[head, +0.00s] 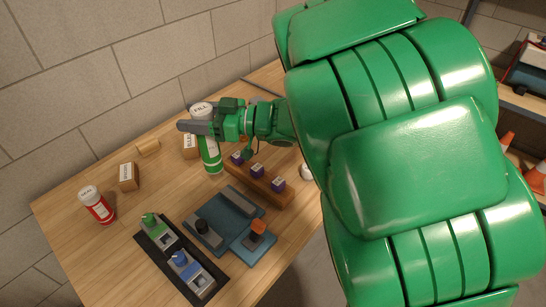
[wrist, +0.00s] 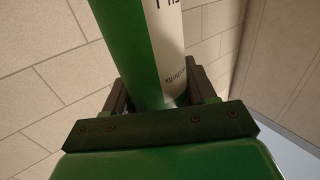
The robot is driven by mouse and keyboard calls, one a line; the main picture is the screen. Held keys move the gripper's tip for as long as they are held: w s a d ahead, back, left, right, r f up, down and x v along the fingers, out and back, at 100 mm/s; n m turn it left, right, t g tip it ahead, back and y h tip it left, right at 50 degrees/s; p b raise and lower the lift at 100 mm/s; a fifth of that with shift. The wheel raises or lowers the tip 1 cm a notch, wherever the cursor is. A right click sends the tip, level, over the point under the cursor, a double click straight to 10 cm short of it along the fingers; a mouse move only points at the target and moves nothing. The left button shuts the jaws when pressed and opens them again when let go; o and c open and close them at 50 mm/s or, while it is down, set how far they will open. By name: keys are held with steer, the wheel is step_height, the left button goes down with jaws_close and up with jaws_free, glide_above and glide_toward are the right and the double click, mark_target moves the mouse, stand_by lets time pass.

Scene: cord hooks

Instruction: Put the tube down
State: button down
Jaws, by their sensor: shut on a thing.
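The tube (head: 210,155) is green and white with a white lid marked with lettering. It stands upright or nearly so at the back of the wooden table (head: 90,245). My gripper (head: 196,127) is shut on its upper part, coming in from the right. In the wrist view the tube (wrist: 150,50) fills the space between the two dark fingers (wrist: 158,95). I cannot tell whether its bottom touches the table.
A red and white tube (head: 97,205) stands at the left. A wooden block with purple-capped pieces (head: 257,172) is right of the held tube. Blue-grey fixtures (head: 225,218) and a black tray with green and blue clamps (head: 180,258) lie in front.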

steer(key=w+d+m+t+h, duration=0.1)
steer(key=w+d+m+t, duration=0.15)
steer(key=d, duration=1.65)
steer(key=w+a+f, duration=0.2)
steer(key=w+f, duration=1.1)
steer(key=shift+w+t, duration=0.3)
steer(key=shift+t, duration=0.15)
steer(key=shift+f, duration=0.2)
steer(key=shift+c, duration=1.8)
jaws_free()
steer(key=shift+r, duration=0.1)
steer(key=v, duration=1.2)
